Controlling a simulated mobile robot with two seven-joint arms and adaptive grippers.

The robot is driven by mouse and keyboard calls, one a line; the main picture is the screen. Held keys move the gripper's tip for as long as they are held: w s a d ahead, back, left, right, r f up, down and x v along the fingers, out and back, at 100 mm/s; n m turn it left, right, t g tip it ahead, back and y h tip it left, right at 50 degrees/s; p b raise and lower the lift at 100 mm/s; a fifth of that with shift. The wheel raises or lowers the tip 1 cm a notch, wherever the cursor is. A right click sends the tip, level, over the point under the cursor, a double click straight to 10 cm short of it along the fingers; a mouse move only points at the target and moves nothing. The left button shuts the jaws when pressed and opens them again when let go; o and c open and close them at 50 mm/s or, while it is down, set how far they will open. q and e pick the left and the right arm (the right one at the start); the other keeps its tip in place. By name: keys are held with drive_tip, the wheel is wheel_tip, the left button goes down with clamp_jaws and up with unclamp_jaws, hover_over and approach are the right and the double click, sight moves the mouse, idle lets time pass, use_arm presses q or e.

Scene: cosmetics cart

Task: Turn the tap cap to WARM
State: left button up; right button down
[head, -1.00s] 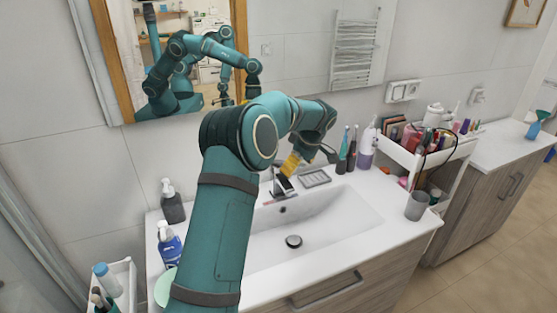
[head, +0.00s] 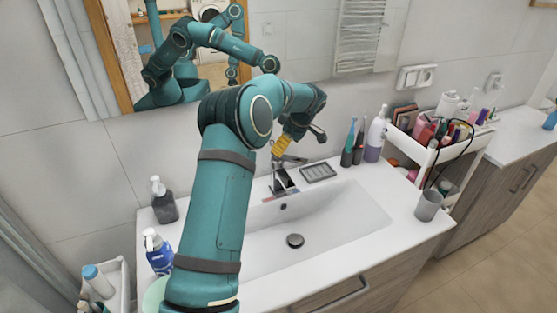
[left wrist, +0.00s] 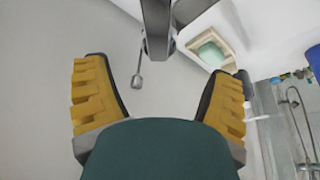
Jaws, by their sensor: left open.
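The chrome tap (head: 281,181) stands at the back of the white sink, with its flat lever cap (head: 291,159) on top. No WARM marking can be read. My left gripper (head: 297,144) is open and empty just above and behind the tap, and my own arm hides part of the sink's left side. In the left wrist view, the yellow-padded fingers of my left gripper (left wrist: 160,72) are spread wide. The tap's metal body (left wrist: 158,25) shows beyond them at top centre, apart from both pads. My right gripper is not in view.
A soap dish (head: 319,171) lies right of the tap, with bottles (head: 375,137) and toothbrushes (head: 350,143) beside it. A dark dispenser (head: 163,204) and a blue bottle (head: 158,253) stand left. A grey cup (head: 428,205) is at the right edge. The basin (head: 330,215) is clear.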

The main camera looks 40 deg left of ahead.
sight(278, 160)
use_arm(q)
drive_tip(key=x, duration=0.7)
drive_tip(key=shift+a+f, duration=0.15)
drive_tip(key=shift+f, duration=0.25)
drive_tip(key=c, duration=1.3)
